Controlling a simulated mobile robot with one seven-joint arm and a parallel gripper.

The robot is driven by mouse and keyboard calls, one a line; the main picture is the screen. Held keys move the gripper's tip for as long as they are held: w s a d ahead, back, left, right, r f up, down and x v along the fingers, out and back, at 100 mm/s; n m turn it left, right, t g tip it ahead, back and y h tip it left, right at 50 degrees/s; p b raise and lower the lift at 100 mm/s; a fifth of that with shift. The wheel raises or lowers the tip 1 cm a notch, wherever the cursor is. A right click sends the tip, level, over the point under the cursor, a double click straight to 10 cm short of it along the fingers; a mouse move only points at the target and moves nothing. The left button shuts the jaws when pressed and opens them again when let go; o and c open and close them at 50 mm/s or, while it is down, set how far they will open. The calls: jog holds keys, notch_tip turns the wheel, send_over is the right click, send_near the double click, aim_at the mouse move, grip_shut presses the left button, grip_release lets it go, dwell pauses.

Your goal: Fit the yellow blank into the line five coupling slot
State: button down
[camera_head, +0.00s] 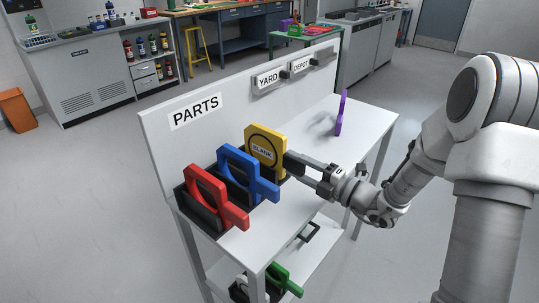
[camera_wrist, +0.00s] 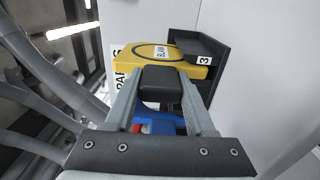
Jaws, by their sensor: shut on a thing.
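The yellow blank (camera_head: 265,146), a flat plate with a dark ring and a BLANK label, stands upright in the black rack on the white bench, behind the blue piece. In the wrist view the yellow blank (camera_wrist: 185,67) lies just beyond my fingers, beside a black holder (camera_wrist: 206,47) marked 3. My gripper (camera_head: 292,164) is shut on the yellow blank at its right-hand end; the fingers hide the handle there. My gripper also shows in the wrist view (camera_wrist: 160,84). I see no coupling slot marked line five.
Blue (camera_head: 240,172) and red (camera_head: 208,193) ring-shaped pieces stand in the rack in front. A purple piece (camera_head: 341,113) stands at the bench's far right. The PARTS back panel (camera_head: 160,133) rises behind the rack. A green piece (camera_head: 281,278) sits on the lower shelf.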

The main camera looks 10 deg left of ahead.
aim_at(305, 169)
jog(key=shift+s+d, duration=0.2)
jog(key=shift+d, duration=0.1)
jog(key=shift+p+v, duration=0.5)
jog(key=shift+v, duration=0.65)
jog(key=p+v, duration=0.2)
jog(key=v, duration=0.6)
jog(key=shift+p, duration=0.35)
dwell(0.4)
jog(key=shift+p+v, duration=0.85)
jog(key=shift+v, duration=2.1)
